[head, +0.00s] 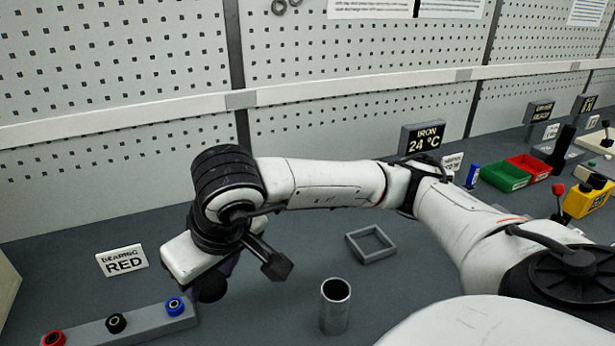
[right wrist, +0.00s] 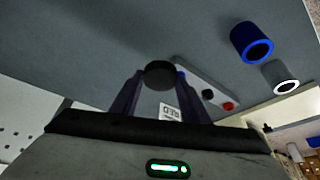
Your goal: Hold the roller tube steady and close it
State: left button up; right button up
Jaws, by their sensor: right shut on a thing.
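My right gripper (head: 214,280) is low over the bench, between the bearing rack and the grey tube. It is shut on a black round piece (head: 212,289), which also shows between the two fingers in the right wrist view (right wrist: 158,73). A grey metal roller tube (head: 335,306) stands upright on the bench to the right of the gripper, its open end up and nothing touching it. My left gripper is not in view.
The rack (head: 85,333) holds red, black and blue rings. A RED sign (head: 122,261) stands behind it. An empty square frame (head: 370,243) lies under my right arm. The right wrist view shows a blue cylinder (right wrist: 252,42) and a pale ring-ended one (right wrist: 280,76).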

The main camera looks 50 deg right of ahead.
aim_at(333, 314)
jog(key=k, duration=1.2)
jog(key=z, duration=0.9)
